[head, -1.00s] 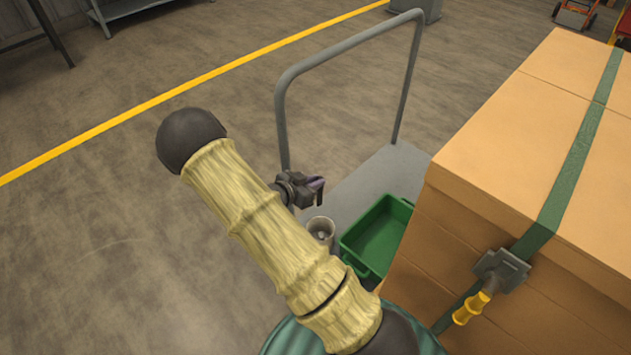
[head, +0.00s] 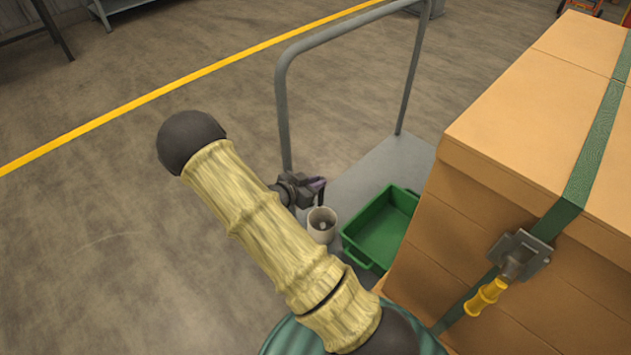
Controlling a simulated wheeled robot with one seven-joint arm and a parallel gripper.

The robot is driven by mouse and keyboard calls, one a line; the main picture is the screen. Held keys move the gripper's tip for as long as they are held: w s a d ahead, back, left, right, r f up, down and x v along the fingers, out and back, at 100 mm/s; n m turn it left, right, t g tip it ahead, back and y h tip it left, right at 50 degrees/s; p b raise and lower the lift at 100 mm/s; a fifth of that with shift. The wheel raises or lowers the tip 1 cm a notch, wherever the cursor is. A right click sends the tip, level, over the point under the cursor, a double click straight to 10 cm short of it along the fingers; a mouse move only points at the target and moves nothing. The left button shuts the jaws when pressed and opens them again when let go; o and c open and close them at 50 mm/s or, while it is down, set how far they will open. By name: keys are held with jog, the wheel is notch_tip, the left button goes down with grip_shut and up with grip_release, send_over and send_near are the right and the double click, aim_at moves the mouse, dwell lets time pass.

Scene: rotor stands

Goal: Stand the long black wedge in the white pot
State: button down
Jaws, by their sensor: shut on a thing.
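The white pot (head: 322,236) stands upright on the grey platform cart, beside the green crate; a small grey thing shows inside it. My gripper (head: 316,188) is just above and slightly left of the pot's far rim. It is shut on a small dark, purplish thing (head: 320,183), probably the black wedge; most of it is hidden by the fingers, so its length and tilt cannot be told. My arm hides the area left of and below the pot.
An open green crate (head: 380,228) sits right of the pot and looks empty. Stacked cardboard boxes (head: 500,190) with a green strap rise at the right. The cart's grey handle (head: 283,110) stands behind my gripper. Open floor (head: 90,235) lies to the left.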

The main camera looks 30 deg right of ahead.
aim_at(319, 197)
jog(key=shift+f+b, duration=2.15)
jog(key=shift+f, duration=1.65)
jog(key=c, duration=1.3)
grip_release()
jog(key=shift+c, duration=0.2)
jog(key=shift+a, duration=0.1)
jog(key=p+v, duration=0.3)
jog(key=v, duration=1.4)
jog(key=shift+p, duration=0.35)
jog(key=shift+a, duration=0.15)
